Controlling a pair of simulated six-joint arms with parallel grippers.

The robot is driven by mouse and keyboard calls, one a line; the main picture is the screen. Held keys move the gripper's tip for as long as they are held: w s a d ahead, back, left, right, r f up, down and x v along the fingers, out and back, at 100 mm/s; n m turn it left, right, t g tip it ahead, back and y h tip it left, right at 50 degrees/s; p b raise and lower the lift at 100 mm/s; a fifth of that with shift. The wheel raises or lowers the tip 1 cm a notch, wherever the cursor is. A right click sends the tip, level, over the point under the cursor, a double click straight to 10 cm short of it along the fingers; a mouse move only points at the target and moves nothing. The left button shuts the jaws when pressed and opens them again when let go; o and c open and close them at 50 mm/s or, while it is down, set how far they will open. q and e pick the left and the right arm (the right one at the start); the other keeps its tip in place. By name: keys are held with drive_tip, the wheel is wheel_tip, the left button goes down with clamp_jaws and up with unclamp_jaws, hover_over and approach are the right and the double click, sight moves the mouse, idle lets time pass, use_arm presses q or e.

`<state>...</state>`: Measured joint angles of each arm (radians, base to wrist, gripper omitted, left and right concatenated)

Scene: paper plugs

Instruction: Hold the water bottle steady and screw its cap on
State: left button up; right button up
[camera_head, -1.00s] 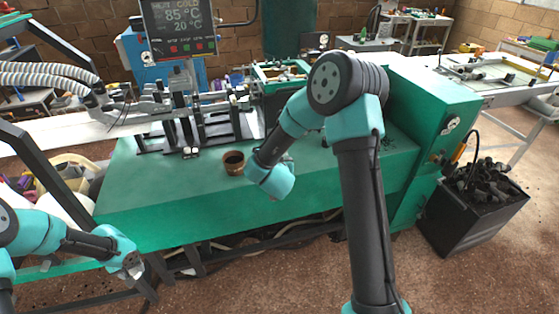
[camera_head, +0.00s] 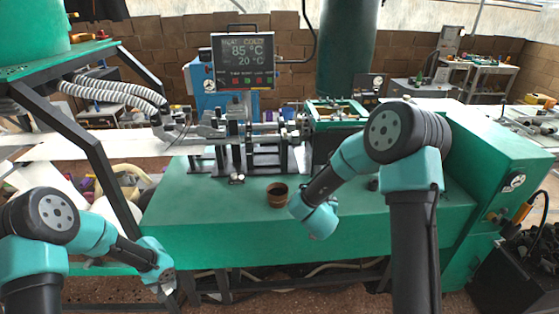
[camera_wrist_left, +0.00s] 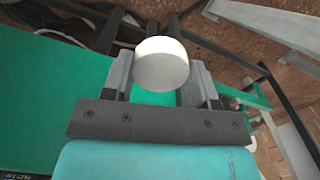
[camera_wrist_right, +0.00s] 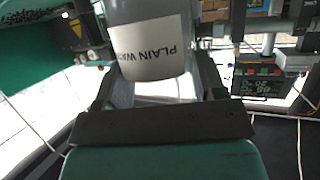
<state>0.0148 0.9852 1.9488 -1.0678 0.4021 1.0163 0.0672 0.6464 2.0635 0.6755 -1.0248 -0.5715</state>
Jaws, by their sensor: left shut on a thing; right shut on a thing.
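My left gripper (camera_wrist_left: 160,85) is shut on a round white cap (camera_wrist_left: 161,62), which sits between its two fingers in the left wrist view. In the head view my left gripper (camera_head: 164,282) is low at the left, in front of the green bench. The cap and the bottle are apart, one in each gripper.
A green bench (camera_head: 225,215) lies in front of me with a small brown cup (camera_head: 277,198) on it. A dark clamp-like machine (camera_head: 245,150) and a temperature display (camera_head: 243,62) stand behind it. A dark frame post (camera_head: 95,150) rises at the left.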

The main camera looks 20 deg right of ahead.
drive_tip(key=shift+a+f, duration=0.1)
drive_tip(key=a+f+n+t+y, duration=0.1)
drive_tip(key=a+f+n+y, duration=0.2)
drive_tip(key=a+f, duration=0.5)
drive_tip(key=s+a+f+n+t+y, duration=0.1)
drive_tip(key=a+f+n+y, duration=0.2)
drive_tip(key=a+f, duration=0.6)
wheel_tip(320, 180, down, 4)
drive_tip(key=shift+f+y, duration=0.15)
drive_tip(key=shift+y, duration=0.45)
drive_tip(key=shift+s, duration=0.1)
drive_tip(key=a+r+n+g+y, duration=0.1)
drive_tip(key=a+r+n+y, duration=0.3)
drive_tip(key=a, duration=0.4)
drive_tip(key=s+a+r+n+g+y, duration=0.1)
drive_tip(key=a+r+n+y, duration=0.3)
drive_tip(key=a, duration=0.4)
drive_tip(key=shift+s+a+r+g+y, duration=0.15)
drive_tip(key=shift+r+g+y, duration=0.3)
drive_tip(key=shift+r, duration=0.2)
